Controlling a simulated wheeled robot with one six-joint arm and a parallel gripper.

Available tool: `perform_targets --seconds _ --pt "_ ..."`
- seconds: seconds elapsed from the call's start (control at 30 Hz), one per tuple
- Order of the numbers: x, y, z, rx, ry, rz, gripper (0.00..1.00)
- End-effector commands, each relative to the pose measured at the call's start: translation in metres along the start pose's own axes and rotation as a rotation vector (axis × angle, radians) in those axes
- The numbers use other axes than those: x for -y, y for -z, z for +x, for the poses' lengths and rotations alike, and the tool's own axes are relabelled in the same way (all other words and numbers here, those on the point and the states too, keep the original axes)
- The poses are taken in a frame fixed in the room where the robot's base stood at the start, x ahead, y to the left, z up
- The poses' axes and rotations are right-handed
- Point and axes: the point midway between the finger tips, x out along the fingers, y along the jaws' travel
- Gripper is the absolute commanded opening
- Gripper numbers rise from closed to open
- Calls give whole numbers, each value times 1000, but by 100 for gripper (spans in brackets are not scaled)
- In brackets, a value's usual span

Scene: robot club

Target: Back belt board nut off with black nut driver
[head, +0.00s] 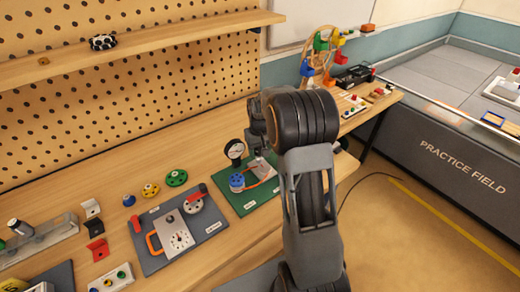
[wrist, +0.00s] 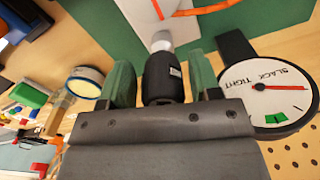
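My gripper (wrist: 163,85) has green fingers on both sides of the black nut driver (wrist: 162,76) and is shut on it. The driver's silver end points away from my gripper toward the green belt board (wrist: 105,30). In the head view the belt board (head: 243,203) lies on the bench, partly behind my arm, with a blue wheel (head: 237,181) and an orange belt (head: 262,181). The round gauge (wrist: 283,96), marked slack and tight, stands close beside my gripper; its red needle lies toward the right. The nut is hidden at the driver's end, and I cannot tell whether they touch.
Left of the belt board lies a grey board (head: 180,238) with a dial and red and orange handles. Green (head: 177,178) and yellow (head: 150,190) knobs stand behind it. A pegboard (head: 100,110) with a shelf (head: 140,45) rises behind the bench. The bench front is partly clear.

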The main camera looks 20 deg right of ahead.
Motion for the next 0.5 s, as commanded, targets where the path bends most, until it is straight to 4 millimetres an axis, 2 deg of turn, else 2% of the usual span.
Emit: perform_targets --seconds 0.07,0.5 --pt "0 0 0 0 0 -1 49" --pt "-2 0 0 0 -1 -14 7"
